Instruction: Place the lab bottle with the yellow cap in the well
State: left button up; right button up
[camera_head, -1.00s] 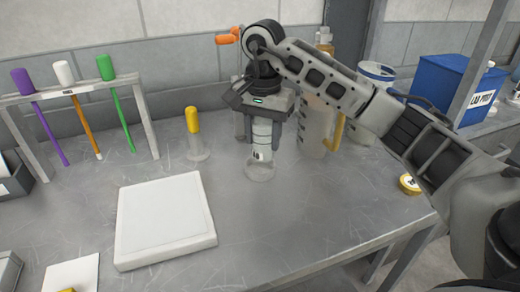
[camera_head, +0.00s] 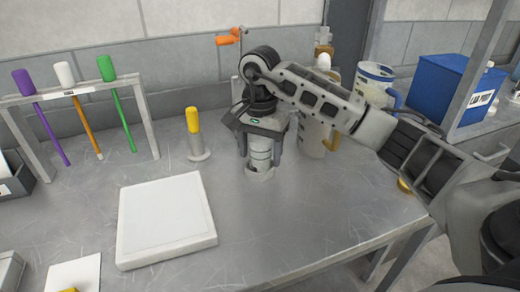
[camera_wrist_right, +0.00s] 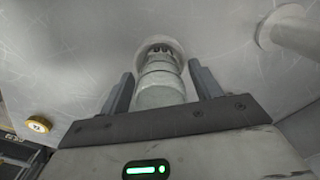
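My right gripper (camera_head: 261,153) points down around a pale grey-white bottle (camera_head: 260,160). In the right wrist view the bottle (camera_wrist_right: 160,85) stands between the two fingers, with a narrow gap on each side. Its top is hidden by the gripper, so its cap colour cannot be seen. Its foot is in a pale round ring or base (camera_wrist_right: 174,46); I cannot tell whether this is the well. My left gripper is not in view.
A white square plate (camera_head: 165,218) lies front left. A rack (camera_head: 75,90) with purple, white and green-topped tools stands behind it. Jugs (camera_head: 313,135) are just right of the gripper; a blue bin (camera_head: 450,88) is farther right. A yellow disc (camera_wrist_right: 38,124) lies near the table edge.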

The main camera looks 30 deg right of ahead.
notch_tip(320, 180, up, 12)
jog(key=p, duration=0.1)
jog(key=shift+r, duration=0.25)
jog(key=shift+f, duration=0.1)
dwell(0.6)
